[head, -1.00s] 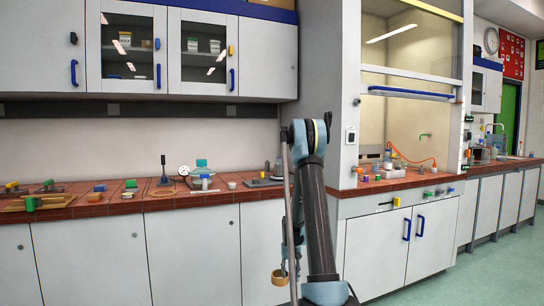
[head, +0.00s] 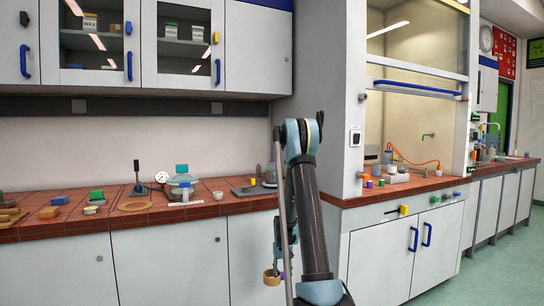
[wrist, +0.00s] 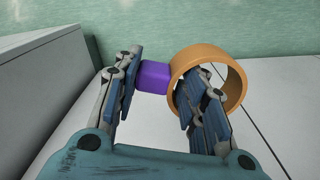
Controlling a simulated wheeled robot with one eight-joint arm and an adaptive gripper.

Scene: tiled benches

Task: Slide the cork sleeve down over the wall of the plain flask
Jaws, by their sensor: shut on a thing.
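My gripper (wrist: 162,98) is shut on the cork sleeve (wrist: 238,85), a tan open ring with a purple block (wrist: 153,77) at its side. The left finger presses the block; the right finger reaches into the ring. The sleeve also hangs low in the head view (head: 270,280), in front of the cabinet doors and below the bench top. A grey glass-like vessel (head: 271,172) stands at the back of the bench beside my arm, partly hidden by it; I cannot tell whether it is the plain flask.
The tiled bench (head: 140,214) holds a black stand (head: 138,180), a dial gauge (head: 161,177), a teal-topped vessel (head: 182,181), a small white cup (head: 218,195) and a flat ring (head: 135,206). A fume hood (head: 415,110) with small items stands to the right. The floor (head: 500,265) at right is clear.

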